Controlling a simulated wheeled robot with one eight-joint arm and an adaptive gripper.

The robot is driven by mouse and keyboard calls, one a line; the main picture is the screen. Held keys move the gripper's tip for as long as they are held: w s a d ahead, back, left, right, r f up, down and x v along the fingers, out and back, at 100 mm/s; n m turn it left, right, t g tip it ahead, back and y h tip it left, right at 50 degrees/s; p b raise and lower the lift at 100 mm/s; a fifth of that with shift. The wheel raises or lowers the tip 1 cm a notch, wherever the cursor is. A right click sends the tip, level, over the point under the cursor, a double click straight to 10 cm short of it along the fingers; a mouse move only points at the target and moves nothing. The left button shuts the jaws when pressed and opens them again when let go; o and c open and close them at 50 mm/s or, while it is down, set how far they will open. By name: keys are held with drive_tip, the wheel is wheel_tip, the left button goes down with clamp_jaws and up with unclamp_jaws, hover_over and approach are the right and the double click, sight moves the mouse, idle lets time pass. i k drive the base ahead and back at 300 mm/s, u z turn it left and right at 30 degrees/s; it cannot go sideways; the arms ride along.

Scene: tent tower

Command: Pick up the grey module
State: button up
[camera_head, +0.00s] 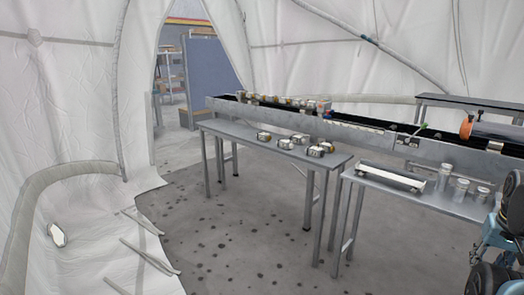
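Several small round metallic grey pieces stand on the left metal table (240,138), and one of them is the piece near its left end (264,136). Others stand farther right, including one near the table's right part (315,152). I cannot tell which thing is the grey module; the pieces are small and look alike. Part of a blue-grey jointed arm, likely mine, shows at the right edge. My gripper's fingers are not in view.
A long conveyor (365,141) runs behind the tables, with small items at its left end. The right table (385,186) holds a pale tray (392,177) and clear jars (462,189). The speckled floor (235,250) is open in front. White tent walls and loose poles (148,252) lie left.

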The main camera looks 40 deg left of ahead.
sight(309, 104)
drive_tip(key=u, duration=2.6)
drive_tip(key=k, duration=1.15)
drive_tip(key=z, duration=0.95)
drive_tip(key=i, duration=1.05)
